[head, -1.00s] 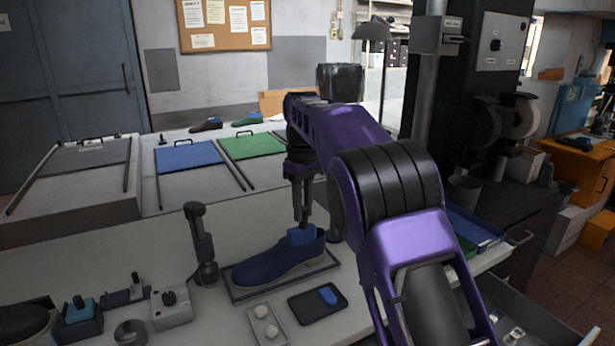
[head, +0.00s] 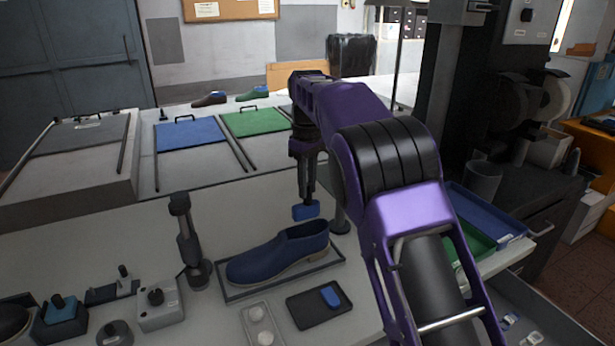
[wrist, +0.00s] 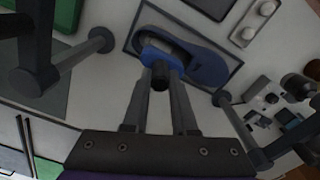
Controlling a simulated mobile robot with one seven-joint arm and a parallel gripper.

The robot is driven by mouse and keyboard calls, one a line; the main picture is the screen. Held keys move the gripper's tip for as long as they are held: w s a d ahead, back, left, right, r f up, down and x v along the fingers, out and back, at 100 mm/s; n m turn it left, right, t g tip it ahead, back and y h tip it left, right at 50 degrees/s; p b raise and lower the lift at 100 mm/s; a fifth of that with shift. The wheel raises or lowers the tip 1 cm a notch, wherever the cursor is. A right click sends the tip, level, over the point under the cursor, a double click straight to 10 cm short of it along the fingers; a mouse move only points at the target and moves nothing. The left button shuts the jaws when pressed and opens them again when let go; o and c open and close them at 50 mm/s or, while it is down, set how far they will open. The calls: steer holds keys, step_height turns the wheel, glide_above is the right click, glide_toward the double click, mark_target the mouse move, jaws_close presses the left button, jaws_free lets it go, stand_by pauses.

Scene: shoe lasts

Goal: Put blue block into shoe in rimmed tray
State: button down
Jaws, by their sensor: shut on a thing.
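My gripper (head: 307,201) is shut on a blue block (head: 305,211) and holds it in the air above the shoe's heel end. The dark blue shoe (head: 268,260) lies in the thin-rimmed tray (head: 232,298), toe to the left. In the head view the block is apart from the shoe, over its far side. In the wrist view the block (wrist: 150,54) sits between my fingertips (wrist: 158,72) and overlaps the opening of the shoe (wrist: 207,66). The inside of the shoe is mostly hidden.
A small black tray (head: 305,310) with a blue piece (head: 330,297) lies in front. A dark post (head: 187,240) stands left of the shoe. A grey holder with pale knobs (head: 262,325) is close by. Blue (head: 190,145) and green (head: 255,121) panels lie behind.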

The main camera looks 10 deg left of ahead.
mark_target(307, 203)
steer(key=shift+f+b, duration=1.05)
steer(key=shift+f, duration=2)
steer(key=c, duration=0.6)
jaws_free()
steer(key=shift+r, duration=0.1)
step_height(307, 203, up, 3)
steer(key=p, duration=0.3)
steer(key=shift+r, duration=2.45)
